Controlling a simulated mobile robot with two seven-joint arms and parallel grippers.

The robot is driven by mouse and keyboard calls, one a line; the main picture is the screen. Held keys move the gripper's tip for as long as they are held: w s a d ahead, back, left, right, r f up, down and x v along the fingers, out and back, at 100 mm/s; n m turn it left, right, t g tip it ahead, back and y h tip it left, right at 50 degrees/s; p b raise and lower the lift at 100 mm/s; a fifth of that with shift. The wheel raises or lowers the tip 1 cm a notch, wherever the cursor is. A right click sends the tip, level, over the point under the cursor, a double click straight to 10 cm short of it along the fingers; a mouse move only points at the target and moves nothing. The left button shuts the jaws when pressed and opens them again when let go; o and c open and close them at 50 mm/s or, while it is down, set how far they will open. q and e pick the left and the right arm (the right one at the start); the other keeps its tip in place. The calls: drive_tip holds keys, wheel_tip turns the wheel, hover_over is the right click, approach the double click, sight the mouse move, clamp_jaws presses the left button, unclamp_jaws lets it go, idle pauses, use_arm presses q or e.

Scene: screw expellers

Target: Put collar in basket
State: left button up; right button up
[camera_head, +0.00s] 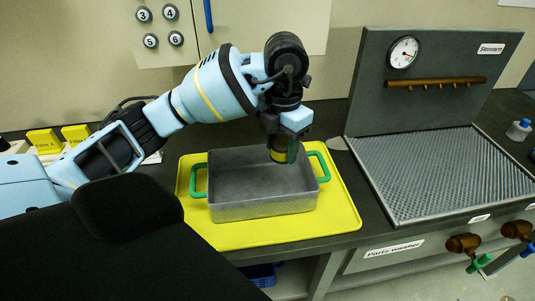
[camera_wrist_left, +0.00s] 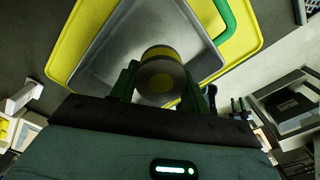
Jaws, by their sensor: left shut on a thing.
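The collar (camera_wrist_left: 161,76) is a short dark cylinder with a yellow band, held between the fingers of my left gripper (camera_wrist_left: 158,82). In the head view, the left gripper (camera_head: 283,150) points down over the right part of the basket, and the yellow band of the collar (camera_head: 278,156) shows between its fingers. The basket (camera_head: 262,207) is a grey metal rectangular box with green side handles. I cannot tell how far the collar is above the basket floor. My right gripper is in neither view.
The basket stands on a yellow tray (camera_head: 345,214) on the dark bench. To the right is a parts washer with a grated top (camera_head: 440,175) and an upright back panel (camera_head: 430,75) with a gauge. Yellow blocks (camera_head: 60,138) stand at the back left.

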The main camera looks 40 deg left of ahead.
use_arm(q)
hover_over(279, 187)
wheel_tip(279, 187, down, 5)
drive_tip(key=shift+f, duration=0.7)
wheel_tip(279, 187, down, 3)
drive_tip(key=shift+f, duration=0.1)
drive_tip(key=shift+w, duration=0.1)
drive_tip(key=shift+f, duration=0.25)
drive_tip(key=o, duration=1.1)
